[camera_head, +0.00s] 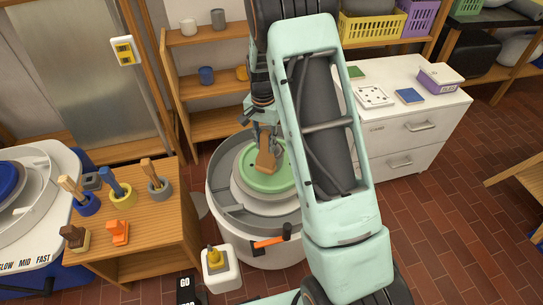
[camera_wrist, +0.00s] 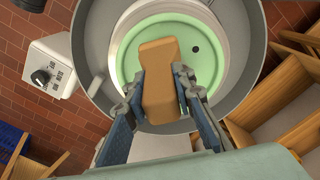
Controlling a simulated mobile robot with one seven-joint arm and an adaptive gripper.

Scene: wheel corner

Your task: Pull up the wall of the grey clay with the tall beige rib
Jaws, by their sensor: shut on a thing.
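My gripper (camera_head: 262,130) is over the potter's wheel and shut on a tan, upright-looking block, which I take to be the tall beige rib (camera_head: 266,161). In the wrist view the gripper (camera_wrist: 159,78) has its two fingers on either side of the rib (camera_wrist: 158,55). The rib is in front of a round green bat (camera_head: 250,181), also in the wrist view (camera_wrist: 126,67). I cannot tell whether the rib touches the bat. I make out no grey clay in either view; the rib and gripper hide part of the bat.
A grey splash pan (camera_head: 226,205) rings the wheel, with an orange-handled lever (camera_head: 270,242) in front. A wooden tool table (camera_head: 140,215) with several cups stands at left. A white cabinet (camera_head: 400,130) is at right, shelves (camera_head: 205,85) behind.

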